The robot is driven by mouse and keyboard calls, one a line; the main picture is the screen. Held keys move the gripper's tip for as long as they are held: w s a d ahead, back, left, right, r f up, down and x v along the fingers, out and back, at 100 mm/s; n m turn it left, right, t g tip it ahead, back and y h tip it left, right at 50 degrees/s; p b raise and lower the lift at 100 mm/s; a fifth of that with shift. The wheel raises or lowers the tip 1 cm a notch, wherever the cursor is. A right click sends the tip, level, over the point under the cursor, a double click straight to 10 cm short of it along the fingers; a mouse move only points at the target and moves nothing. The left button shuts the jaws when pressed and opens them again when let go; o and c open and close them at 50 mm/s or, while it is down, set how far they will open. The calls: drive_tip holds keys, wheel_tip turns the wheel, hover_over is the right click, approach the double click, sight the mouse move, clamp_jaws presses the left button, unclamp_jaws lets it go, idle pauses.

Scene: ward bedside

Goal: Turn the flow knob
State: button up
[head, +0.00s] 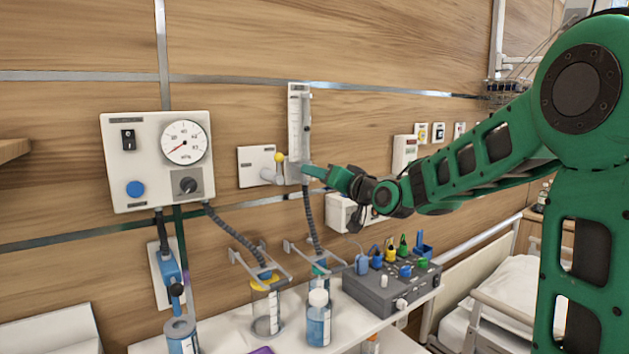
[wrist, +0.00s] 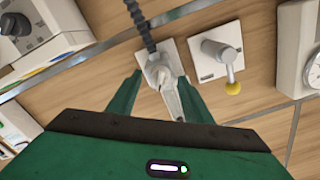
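The flowmeter (head: 298,125) is a tall pale tube unit with a scale, mounted upright on the wall in the head view. Its lower body, where a light grey knob-like part shows, appears in the wrist view (wrist: 158,72). My gripper (head: 318,172) reaches in from the right at the foot of the flowmeter. In the wrist view, my gripper (wrist: 159,76) has its two green fingers apart, one on each side of that part. I cannot tell whether either finger touches it. In the head view my fingers partly hide the flowmeter's foot.
Left of the flowmeter is a wall plate (head: 250,170) with a yellow-tipped lever (head: 279,158). Further left hangs a gauge panel (head: 150,190) with a black knob (head: 188,185). Below are a corrugated hose (head: 308,215), bottles (head: 318,320) and a grey device box (head: 385,292).

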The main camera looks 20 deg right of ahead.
drive_tip(key=v, duration=1)
drive_tip(key=shift+s, duration=0.3)
drive_tip(key=shift+d, duration=0.1)
drive_tip(key=s+d+f+g+h, duration=0.2)
drive_tip(key=s+d+f+g, duration=0.2)
drive_tip(key=s+f, duration=0.4)
drive_tip(key=s+d+f+g+h, duration=0.3)
drive_tip(key=s+d+f+g, duration=0.25)
drive_tip(key=f, duration=0.55)
drive_tip(key=s+d+f+m+g, duration=0.1)
drive_tip(key=s+f+m+g, duration=0.1)
drive_tip(key=s, duration=1)
drive_tip(key=s+d+f+m+g, duration=0.2)
drive_tip(key=s+f+g, duration=0.2)
drive_tip(key=s, duration=0.8)
drive_tip(key=shift+s+f+g, duration=0.25)
drive_tip(key=shift+f+g, duration=0.1)
drive_tip(key=shift+g, duration=0.6)
